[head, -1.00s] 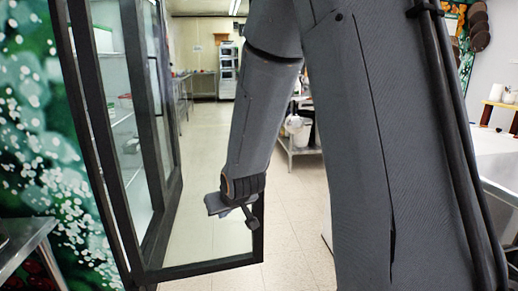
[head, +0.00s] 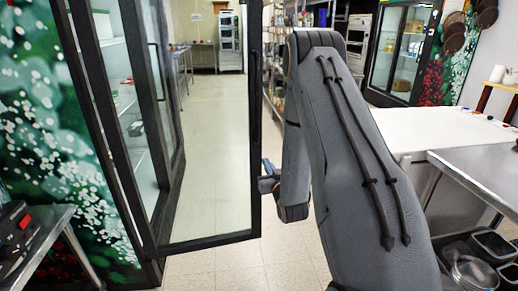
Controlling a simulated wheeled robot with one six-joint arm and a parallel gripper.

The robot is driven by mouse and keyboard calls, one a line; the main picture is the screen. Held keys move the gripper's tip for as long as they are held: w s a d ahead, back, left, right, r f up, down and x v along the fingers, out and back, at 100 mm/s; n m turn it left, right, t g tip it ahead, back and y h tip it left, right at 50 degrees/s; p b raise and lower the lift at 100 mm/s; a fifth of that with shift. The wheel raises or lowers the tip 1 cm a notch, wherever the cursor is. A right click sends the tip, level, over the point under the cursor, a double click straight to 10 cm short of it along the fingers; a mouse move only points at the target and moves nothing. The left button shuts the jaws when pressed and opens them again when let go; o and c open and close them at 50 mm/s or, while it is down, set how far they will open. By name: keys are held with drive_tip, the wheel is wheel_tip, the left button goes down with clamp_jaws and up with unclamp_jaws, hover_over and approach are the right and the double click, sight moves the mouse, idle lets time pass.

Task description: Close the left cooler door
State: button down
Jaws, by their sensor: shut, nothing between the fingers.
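The left cooler door (head: 205,243) is a glass pane in a dark frame. It stands open, swung out from the cooler (head: 105,110) on the left, whose shelves show inside. A dark upright handle (head: 254,120) is on the door's free edge. My gripper (head: 266,180) is shut and empty, right at the door's free edge, low down. The door frame seems to cover part of the fingers. I cannot tell whether they touch the door.
A metal table (head: 38,245) stands at the lower left. On the right are a white counter (head: 415,130), a metal table (head: 485,165) and dark bins (head: 490,245). Another glass-door cooler (head: 400,50) stands at the back right. The tiled aisle beyond the door is clear.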

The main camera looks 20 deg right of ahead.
sight(256, 146)
drive_tip(key=w+p, duration=0.1)
drive_tip(key=w, duration=0.3)
drive_tip(key=w+d, duration=0.1)
drive_tip(key=w, duration=0.3)
drive_tip(key=w+d+p, duration=0.1)
drive_tip(key=w, duration=0.3)
drive_tip(key=shift+p, duration=0.3)
drive_tip(key=shift+w+a, duration=0.1)
